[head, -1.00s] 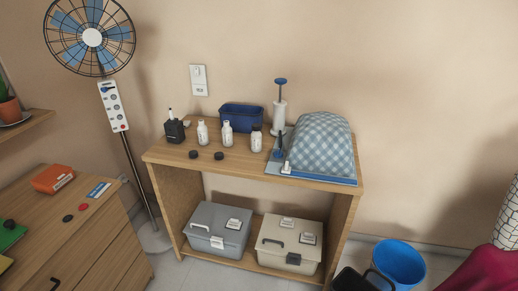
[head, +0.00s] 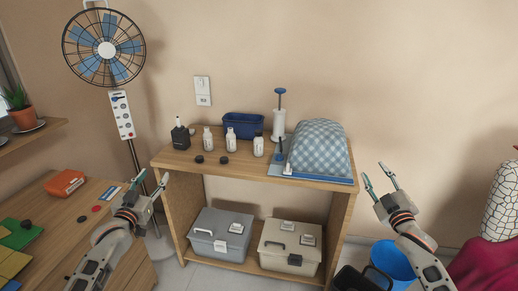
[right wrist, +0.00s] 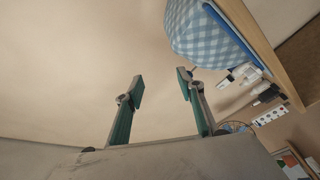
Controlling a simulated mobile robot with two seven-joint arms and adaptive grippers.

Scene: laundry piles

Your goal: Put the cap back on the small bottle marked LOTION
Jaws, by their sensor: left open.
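Three small white bottles stand upright on the shelf top: a left one (head: 207,141), a middle one (head: 231,142) and a right one (head: 258,148). My left gripper (head: 154,178) is open and empty, left of the shelf. My right gripper (head: 375,171) is open and empty, right of the shelf; its parted fingers show in the right wrist view (right wrist: 160,78).
The wooden shelf (head: 180,160) also holds a dark block (head: 180,137), a blue bin (head: 242,125), a pump dispenser (head: 279,122) and a checked cushion-like thing (head: 320,148) on a blue board. A fan stands at left; a dresser is at the lower left.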

